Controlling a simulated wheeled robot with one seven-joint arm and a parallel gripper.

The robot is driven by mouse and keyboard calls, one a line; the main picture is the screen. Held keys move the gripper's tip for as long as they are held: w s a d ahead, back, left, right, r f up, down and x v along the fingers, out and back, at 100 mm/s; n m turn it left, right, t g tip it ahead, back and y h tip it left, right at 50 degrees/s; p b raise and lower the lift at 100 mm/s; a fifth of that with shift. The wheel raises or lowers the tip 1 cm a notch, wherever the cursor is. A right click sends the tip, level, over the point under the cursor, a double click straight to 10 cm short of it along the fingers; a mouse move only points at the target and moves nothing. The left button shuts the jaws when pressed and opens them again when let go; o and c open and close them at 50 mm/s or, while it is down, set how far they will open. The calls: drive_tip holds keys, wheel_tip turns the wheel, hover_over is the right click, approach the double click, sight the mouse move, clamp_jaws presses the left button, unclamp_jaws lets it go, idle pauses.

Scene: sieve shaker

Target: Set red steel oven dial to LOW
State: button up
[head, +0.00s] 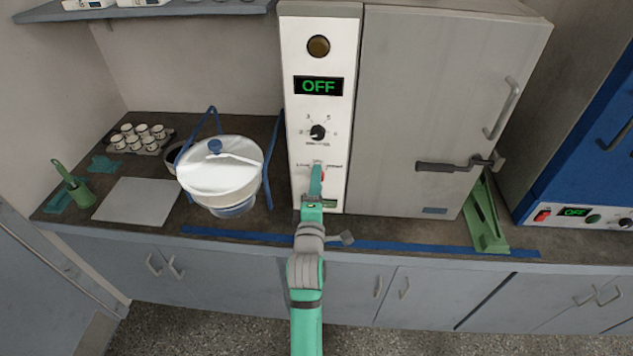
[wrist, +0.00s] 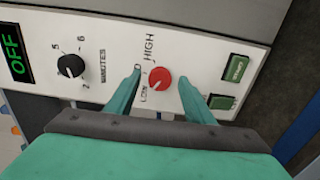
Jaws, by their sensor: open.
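The red dial (wrist: 160,78) sits on the white control panel of the steel oven (head: 440,110). In the wrist view, HIGH is printed on one side of it and LOW on another. My gripper (wrist: 158,90) is open, with one teal finger on each side of the red dial; I cannot tell whether they touch it. In the head view my gripper (head: 316,180) covers most of the red dial (head: 322,175). The oven's display (head: 319,86) reads OFF.
A black minutes dial (head: 318,132) is above the red one, and green buttons (wrist: 236,68) are near it. A white lidded pot (head: 215,180) stands left of the oven. A green stand (head: 487,225) and a blue oven (head: 590,140) are to the right.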

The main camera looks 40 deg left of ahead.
drive_tip(key=v, duration=1)
idle(0.3)
drive_tip(key=s+d+f+m+h, duration=0.3)
drive_tip(key=s+d+f+m, duration=0.25)
drive_tip(key=d, duration=0.35)
drive_tip(key=s+d+f+m+h, duration=0.2)
drive_tip(key=s+d+f+m, duration=0.35)
drive_tip(key=d+m, duration=0.2)
drive_tip(key=s+d+f+m+h, duration=0.2)
drive_tip(key=s+d+m+h, duration=0.2)
drive_tip(key=s+d+m, duration=0.7)
drive_tip(key=s+d, duration=0.4)
drive_tip(key=s, duration=0.2)
drive_tip(key=shift+s+h, duration=0.2)
drive_tip(key=shift+h, duration=0.1)
